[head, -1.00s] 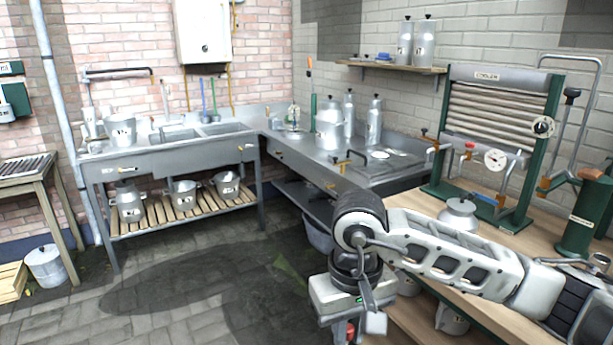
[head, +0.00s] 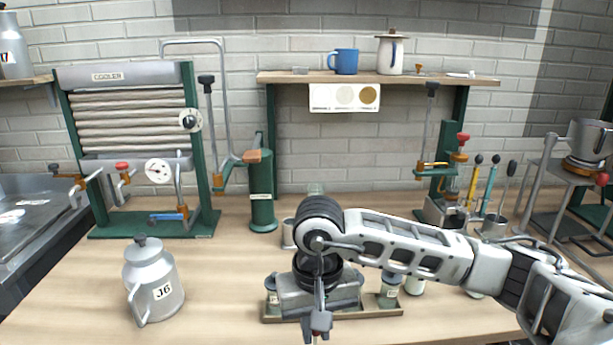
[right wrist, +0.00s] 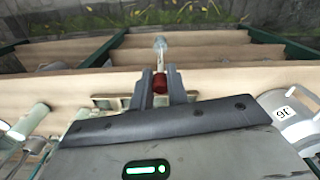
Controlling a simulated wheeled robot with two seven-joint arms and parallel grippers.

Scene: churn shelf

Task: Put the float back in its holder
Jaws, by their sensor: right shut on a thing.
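My right gripper (right wrist: 160,88) is shut on a slim thing with a red body (right wrist: 160,82) and a clear, glassy end (right wrist: 160,46), which I take to be the float. In the head view my right gripper (head: 318,325) hangs low near the bench's front edge, and the wrist hides most of what it holds. A low wooden rack (head: 388,311) with small labelled jars (head: 390,288) stands behind and beside the gripper, partly hidden by it. I cannot tell which thing is the float's holder. My left gripper is not in view.
A grey churn marked J6 (head: 153,280) stands left of the gripper. The cooler (head: 130,120) and a green cylinder (head: 262,190) stand behind. My right arm covers the bench's middle right. A small metal cup (head: 493,227) holds upright tools.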

